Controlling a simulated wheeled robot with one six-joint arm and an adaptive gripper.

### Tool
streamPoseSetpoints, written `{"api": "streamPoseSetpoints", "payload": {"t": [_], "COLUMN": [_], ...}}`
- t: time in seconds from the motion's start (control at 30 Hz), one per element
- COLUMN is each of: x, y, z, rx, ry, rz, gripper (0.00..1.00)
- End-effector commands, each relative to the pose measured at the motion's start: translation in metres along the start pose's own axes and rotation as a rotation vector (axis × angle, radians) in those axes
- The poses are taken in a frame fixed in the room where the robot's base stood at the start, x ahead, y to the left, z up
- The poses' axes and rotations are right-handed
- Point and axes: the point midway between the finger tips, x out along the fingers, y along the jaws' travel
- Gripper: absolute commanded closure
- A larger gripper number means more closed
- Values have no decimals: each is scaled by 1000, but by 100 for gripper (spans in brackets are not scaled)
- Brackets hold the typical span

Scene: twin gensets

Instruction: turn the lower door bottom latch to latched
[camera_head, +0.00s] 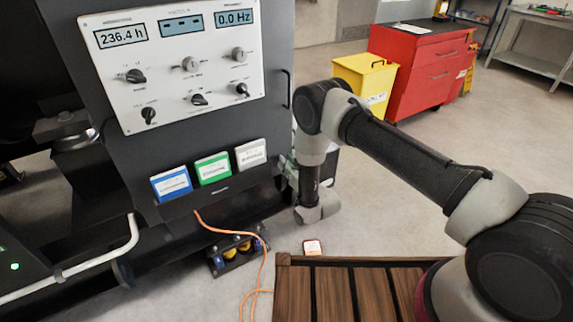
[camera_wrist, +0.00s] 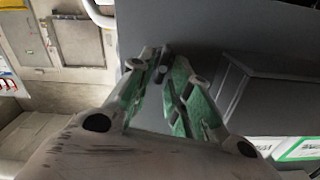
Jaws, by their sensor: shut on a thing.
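The lower door bottom latch (camera_wrist: 163,73) shows in the wrist view as a small dark piece between my fingertips, against a dark grey panel (camera_wrist: 215,35). My gripper (camera_wrist: 161,64) is shut on it, with green-padded fingers converging from both sides. The fingers cover much of the latch, so I cannot tell its exact angle. In the head view my wrist is low beside the right side of the genset cabinet (camera_head: 255,130). The cabinet hides most of my gripper and the latch there.
Blue (camera_head: 171,184), green (camera_head: 213,168) and white (camera_head: 251,153) boxes sit on the cabinet's front ledge. An orange cable (camera_head: 262,262) runs across the floor. A wooden slatted surface (camera_head: 345,290) lies below my arm. A yellow bin (camera_head: 366,80) and red cabinet (camera_head: 425,65) stand behind.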

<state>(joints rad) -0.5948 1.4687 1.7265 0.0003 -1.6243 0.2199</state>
Motion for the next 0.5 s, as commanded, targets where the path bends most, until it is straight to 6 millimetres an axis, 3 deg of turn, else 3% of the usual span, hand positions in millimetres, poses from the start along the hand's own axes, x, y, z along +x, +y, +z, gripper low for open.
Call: {"api": "streamPoseSetpoints", "payload": {"t": [0.5], "x": [0], "y": [6], "z": [2], "rx": [487], "ry": [0], "rz": [1], "gripper": [100]}}
